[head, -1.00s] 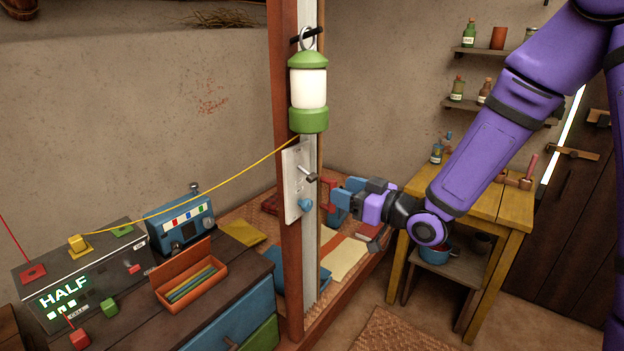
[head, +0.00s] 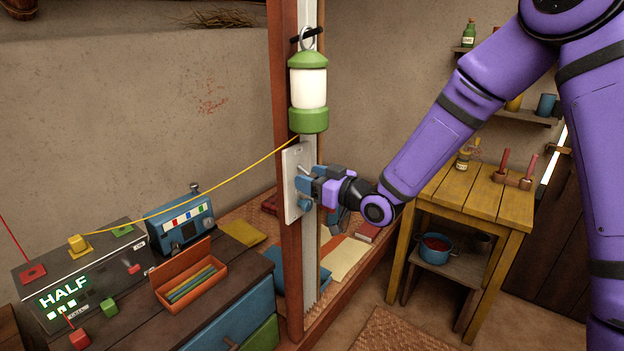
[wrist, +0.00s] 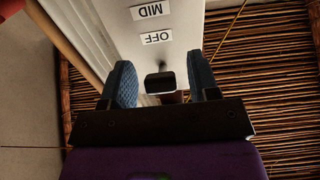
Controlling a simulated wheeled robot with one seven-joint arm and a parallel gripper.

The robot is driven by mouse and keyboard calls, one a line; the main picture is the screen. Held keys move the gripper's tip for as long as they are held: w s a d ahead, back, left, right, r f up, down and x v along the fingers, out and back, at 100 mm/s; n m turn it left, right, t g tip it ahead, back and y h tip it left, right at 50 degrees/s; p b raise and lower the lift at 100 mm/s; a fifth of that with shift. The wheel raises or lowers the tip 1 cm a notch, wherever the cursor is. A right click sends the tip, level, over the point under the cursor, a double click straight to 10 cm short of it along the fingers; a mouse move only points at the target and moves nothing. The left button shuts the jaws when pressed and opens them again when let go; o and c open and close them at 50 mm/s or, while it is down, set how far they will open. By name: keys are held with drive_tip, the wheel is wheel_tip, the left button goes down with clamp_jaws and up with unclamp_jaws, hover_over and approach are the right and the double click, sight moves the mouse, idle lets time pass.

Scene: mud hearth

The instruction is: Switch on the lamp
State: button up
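The lamp (head: 308,90), green with a white middle, hangs from a hook on the post; I cannot tell that it glows. Below it a white switch plate (head: 292,190) is fixed to the post. In the wrist view the plate (wrist: 190,20) has labels MID and OFF, upside down. A dark-ended lever (wrist: 160,83) stands out near OFF. My gripper (head: 310,187) is at the plate. In the wrist view my gripper (wrist: 163,85) is open, its blue fingers on either side of the lever with gaps. It hides part of the plate in the head view.
A yellow cord (head: 200,195) runs from the post to a box (head: 75,275) showing HALF. A blue device (head: 182,228) and an orange pencil box (head: 190,285) stand on the bench.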

drive_tip(key=c, duration=0.9)
drive_tip(key=g+h, duration=0.1)
drive_tip(key=r+h, duration=0.1)
drive_tip(key=shift+s+d+r+g+h, duration=0.15)
drive_tip(key=shift+g+h, duration=0.15)
drive_tip(key=shift+g, duration=0.1)
drive_tip(key=shift+d+r+g+h, duration=0.1)
drive_tip(key=shift+r+g+h, duration=0.2)
drive_tip(key=shift+g+h, duration=0.3)
drive_tip(key=shift+r+g+h, duration=0.25)
drive_tip(key=shift+g+h, duration=0.25)
drive_tip(key=shift+h, duration=0.2)
drive_tip(key=shift+r, duration=0.1)
drive_tip(key=o, duration=0.9)
drive_tip(key=shift+o, duration=0.2)
